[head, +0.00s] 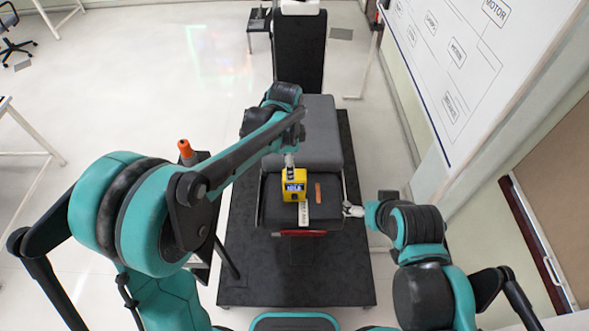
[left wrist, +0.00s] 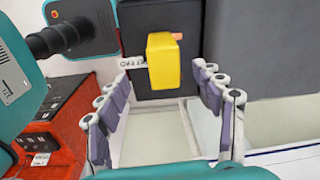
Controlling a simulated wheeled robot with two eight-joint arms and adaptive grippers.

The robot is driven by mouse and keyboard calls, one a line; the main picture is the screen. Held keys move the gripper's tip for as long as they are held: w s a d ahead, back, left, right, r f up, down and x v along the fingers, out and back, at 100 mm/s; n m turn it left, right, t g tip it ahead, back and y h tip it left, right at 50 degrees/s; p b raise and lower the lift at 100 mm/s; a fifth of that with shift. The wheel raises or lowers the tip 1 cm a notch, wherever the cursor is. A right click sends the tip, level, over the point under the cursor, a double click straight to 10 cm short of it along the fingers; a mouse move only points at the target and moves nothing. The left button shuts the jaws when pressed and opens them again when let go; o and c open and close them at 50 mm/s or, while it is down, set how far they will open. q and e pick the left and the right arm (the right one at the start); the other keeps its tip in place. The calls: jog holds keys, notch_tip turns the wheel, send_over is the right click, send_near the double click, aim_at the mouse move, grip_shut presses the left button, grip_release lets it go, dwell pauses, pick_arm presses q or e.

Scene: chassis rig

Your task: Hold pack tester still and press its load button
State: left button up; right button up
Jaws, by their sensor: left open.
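The yellow pack tester (head: 294,186), with a lit blue display, sits on the dark seat-like block. It also shows as a yellow box in the left wrist view (left wrist: 163,62). Its load button is too small to make out. My left gripper (head: 290,163) is just beyond the tester in the head view. In the left wrist view its fingers (left wrist: 163,78) are spread wide, with the tester between and beyond the tips and nothing held. My right gripper (head: 353,210) is beside the block's right edge, apart from the tester; its jaws are too small to read.
An orange strip (head: 318,192) and a white label strip (head: 303,214) lie near the tester. A red part (head: 298,233) is at the block's front edge. The black platform (head: 260,285) is bare in front. A whiteboard (head: 480,60) stands at right.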

aim_at(294, 186)
pick_arm(q)
jog(key=d+f, duration=0.1)
jog(key=w+f+m, duration=0.1)
jog(key=shift+d+f+g, duration=0.3)
jog(key=shift+d+f, duration=0.05)
jog(key=shift+f, duration=0.35)
jog(key=shift+s+f+b, duration=0.1)
jog(key=shift+f+b, duration=0.25)
jog(key=shift+f, duration=3.2)
pick_arm(e)
jog(key=shift+f, duration=0.45)
pick_arm(q)
jog(key=c, duration=1.5)
jog(key=shift+o, duration=0.2)
pick_arm(e)
grip_shut()
